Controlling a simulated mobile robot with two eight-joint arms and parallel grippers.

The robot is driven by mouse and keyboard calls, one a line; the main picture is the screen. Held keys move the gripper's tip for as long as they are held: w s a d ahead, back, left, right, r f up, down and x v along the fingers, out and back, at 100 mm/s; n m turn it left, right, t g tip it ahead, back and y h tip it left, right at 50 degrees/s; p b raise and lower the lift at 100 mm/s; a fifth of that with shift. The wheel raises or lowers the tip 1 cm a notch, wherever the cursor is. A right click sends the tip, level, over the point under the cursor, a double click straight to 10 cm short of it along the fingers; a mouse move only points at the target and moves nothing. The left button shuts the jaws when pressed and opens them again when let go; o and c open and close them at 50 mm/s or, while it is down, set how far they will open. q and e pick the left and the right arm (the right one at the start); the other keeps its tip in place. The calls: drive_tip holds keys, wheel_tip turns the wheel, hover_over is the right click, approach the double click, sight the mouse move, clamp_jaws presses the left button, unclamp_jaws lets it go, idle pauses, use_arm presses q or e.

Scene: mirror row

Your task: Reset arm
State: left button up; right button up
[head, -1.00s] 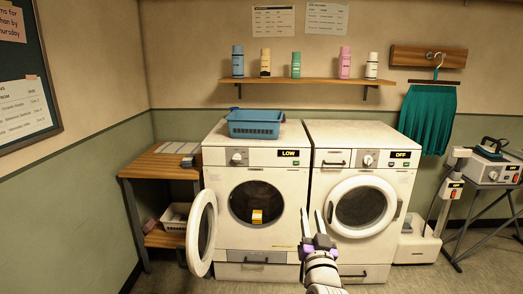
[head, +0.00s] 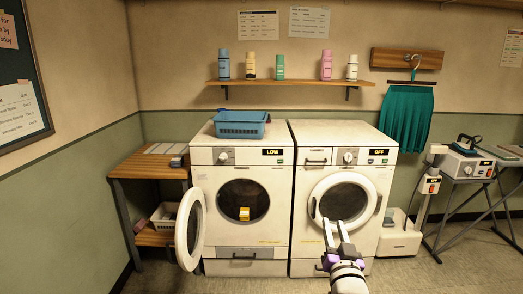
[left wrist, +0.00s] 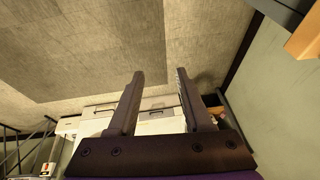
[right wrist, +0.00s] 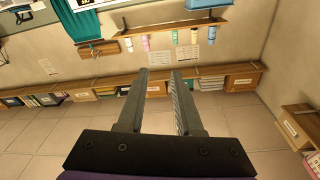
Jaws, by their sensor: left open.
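My right gripper (head: 338,233) is in front of the right washing machine (head: 382,215), low in the head view. Its two fingers are apart with nothing between them. In the right wrist view the same gripper (right wrist: 160,95) is open and empty, with the wall shelf beyond it. My left gripper (left wrist: 159,95) shows only in the left wrist view. Its fingers are apart and empty, with the floor and white machine fronts beyond. The left arm is not in the head view.
The left washing machine (head: 273,197) has its round door (head: 189,228) swung open to the left, with a yellow item (head: 244,213) inside. A blue basket (head: 241,125) stands on top. A wooden table (head: 128,169) is at left, and an iron (head: 466,143) on equipment at right.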

use_arm(q)
drive_tip(key=w+d+r+p, duration=0.1)
drive_tip(key=w+r+p, duration=0.2)
drive_tip(key=r+p, duration=0.1)
drive_tip(key=w+d+r+t+h+p, duration=0.1)
drive_tip(key=w+r+p, duration=0.2)
drive_tip(key=r, duration=0.3)
drive_tip(key=shift+d+r+p, duration=0.2)
drive_tip(key=shift+r+p, duration=0.1)
drive_tip(key=shift+p, duration=0.05)
use_arm(e)
drive_tip(key=s+f+n+g, duration=0.1)
drive_tip(key=s+f+g, duration=0.3)
drive_tip(key=s, duration=0.6)
drive_tip(key=s+f+n+g, duration=0.1)
drive_tip(key=s+f+g, duration=0.4)
drive_tip(key=s+f, duration=0.3)
drive_tip(key=s+f+n+g+y, duration=0.1)
drive_tip(key=s+f+g, duration=0.4)
drive_tip(key=s, duration=0.8)
drive_tip(key=shift+s+f, duration=0.3)
drive_tip(key=shift+f, duration=0.5)
drive_tip(key=shift+w+d, duration=0.1)
drive_tip(key=shift+w, duration=0.05)
